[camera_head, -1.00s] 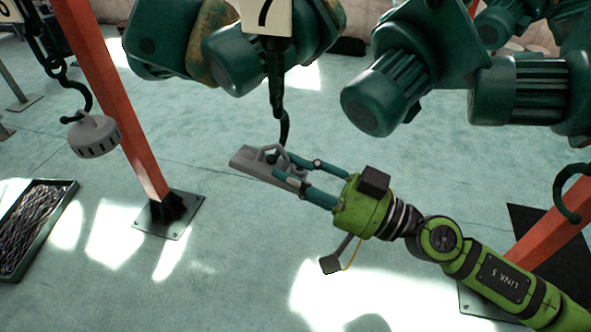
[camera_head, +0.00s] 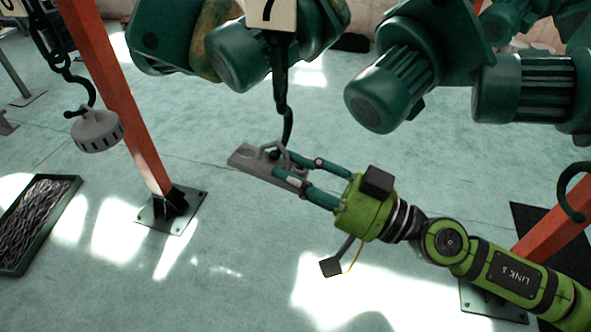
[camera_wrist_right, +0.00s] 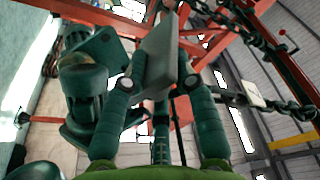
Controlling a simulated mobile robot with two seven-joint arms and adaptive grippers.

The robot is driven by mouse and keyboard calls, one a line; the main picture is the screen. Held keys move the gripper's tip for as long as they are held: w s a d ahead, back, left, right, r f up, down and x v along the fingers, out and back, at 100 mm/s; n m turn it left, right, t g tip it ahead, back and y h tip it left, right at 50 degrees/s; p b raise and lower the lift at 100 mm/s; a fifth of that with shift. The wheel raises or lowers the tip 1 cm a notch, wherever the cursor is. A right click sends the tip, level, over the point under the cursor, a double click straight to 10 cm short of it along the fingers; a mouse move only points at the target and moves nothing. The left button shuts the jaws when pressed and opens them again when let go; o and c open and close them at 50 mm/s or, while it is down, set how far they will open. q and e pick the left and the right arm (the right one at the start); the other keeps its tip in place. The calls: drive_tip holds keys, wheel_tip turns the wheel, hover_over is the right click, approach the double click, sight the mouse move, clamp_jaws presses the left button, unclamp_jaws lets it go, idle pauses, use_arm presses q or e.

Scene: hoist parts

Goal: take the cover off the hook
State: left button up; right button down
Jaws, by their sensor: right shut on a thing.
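The grey cover (camera_head: 262,168) is a flat rectangular plate with a loop handle, at the dark hook (camera_head: 287,130) below the number 7 tag. The hook's tip is near the handle; I cannot tell whether it bears on it. My right gripper (camera_head: 293,170) is shut on the cover's right end. In the right wrist view, the cover (camera_wrist_right: 158,58) stands between the two fingers of my right gripper (camera_wrist_right: 157,84). My left gripper is not in view.
A round grey slotted part (camera_head: 98,131) hangs from another hook at left. A red post (camera_head: 125,110) stands between. Green hoist motors (camera_head: 385,90) hang overhead. A tray of chain (camera_head: 70,195) lies at left. An empty hook (camera_head: 571,190) hangs at right.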

drive_tip(key=shift+s+r, duration=0.1)
drive_tip(key=shift+s, duration=0.05)
drive_tip(key=shift+s+a+r+n, duration=0.1)
drive_tip(key=shift+s+a+n, duration=0.1)
drive_tip(key=shift+s, duration=0.25)
drive_tip(key=shift+s+a+r+n, duration=0.1)
drive_tip(key=shift+s+a+n, duration=0.1)
drive_tip(key=shift+s, duration=0.2)
